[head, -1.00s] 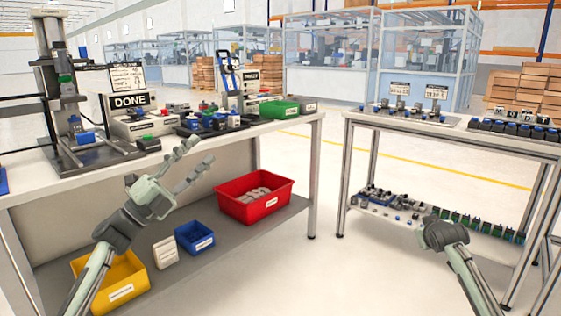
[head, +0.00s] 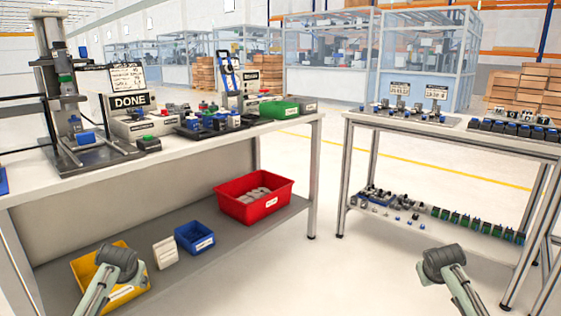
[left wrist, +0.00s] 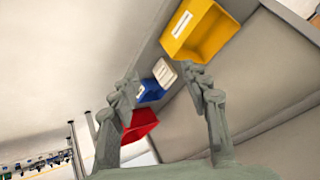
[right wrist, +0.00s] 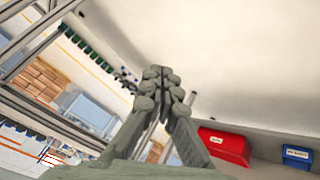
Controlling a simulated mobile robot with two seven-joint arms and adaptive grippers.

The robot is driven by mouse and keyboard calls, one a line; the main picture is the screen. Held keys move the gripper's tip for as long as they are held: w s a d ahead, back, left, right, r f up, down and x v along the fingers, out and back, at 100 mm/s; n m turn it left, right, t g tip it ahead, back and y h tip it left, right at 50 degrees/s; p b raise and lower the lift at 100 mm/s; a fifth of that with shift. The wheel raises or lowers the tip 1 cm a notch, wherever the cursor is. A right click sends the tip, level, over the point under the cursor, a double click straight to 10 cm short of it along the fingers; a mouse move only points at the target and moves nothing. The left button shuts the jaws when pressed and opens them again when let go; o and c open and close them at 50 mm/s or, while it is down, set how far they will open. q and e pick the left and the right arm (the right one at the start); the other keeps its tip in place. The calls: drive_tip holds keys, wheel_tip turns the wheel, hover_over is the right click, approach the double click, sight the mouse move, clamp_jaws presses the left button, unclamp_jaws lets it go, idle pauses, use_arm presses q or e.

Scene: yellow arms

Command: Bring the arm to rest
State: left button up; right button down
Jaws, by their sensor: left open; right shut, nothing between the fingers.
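My left arm (head: 112,272) shows at the lower left of the head view, in front of the yellow bin. Its fingers are out of sight there. In the left wrist view my left gripper (left wrist: 165,95) is open and empty, its two fingers wide apart. My right arm (head: 447,268) shows at the lower right of the head view, its fingers also out of sight. In the right wrist view my right gripper (right wrist: 160,85) is shut, fingers together with nothing between them. Both arms stand low and apart, clear of the tabletops.
A second table (head: 450,139) stands right. The floor between is clear.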

use_arm(q)
drive_tip(key=s+d+f+m+g+h, duration=0.1)
drive_tip(key=s+d+f, duration=0.3)
drive_tip(key=s+f, duration=0.45)
drive_tip(key=s+d+f+g+h, duration=0.1)
drive_tip(key=s+d+f, duration=0.4)
drive_tip(key=s, duration=0.6)
use_arm(e)
drive_tip(key=s+a+f+n+g+y, duration=0.1)
drive_tip(key=s+a+f, duration=0.3)
drive_tip(key=s+f, duration=0.45)
drive_tip(key=s+a+f+g+y, duration=0.1)
drive_tip(key=s+a+f, duration=0.4)
drive_tip(key=s, duration=0.6)
use_arm(q)
drive_tip(key=s+d+f+g, duration=0.1)
drive_tip(key=s+d+f, duration=0.1)
drive_tip(key=s, duration=0.7)
drive_tip(key=s+d+f, duration=0.2)
drive_tip(key=s, duration=0.7)
drive_tip(key=shift+f+g+h, duration=0.2)
drive_tip(key=shift+g+h, duration=0.2)
use_arm(e)
drive_tip(key=s+a+f+g, duration=0.1)
drive_tip(key=s+a+f, duration=0.1)
drive_tip(key=s, duration=0.7)
drive_tip(key=s+a+f, duration=0.2)
drive_tip(key=s, duration=0.7)
drive_tip(key=shift+f+g+y, duration=0.15)
drive_tip(key=shift+g+y, duration=0.25)
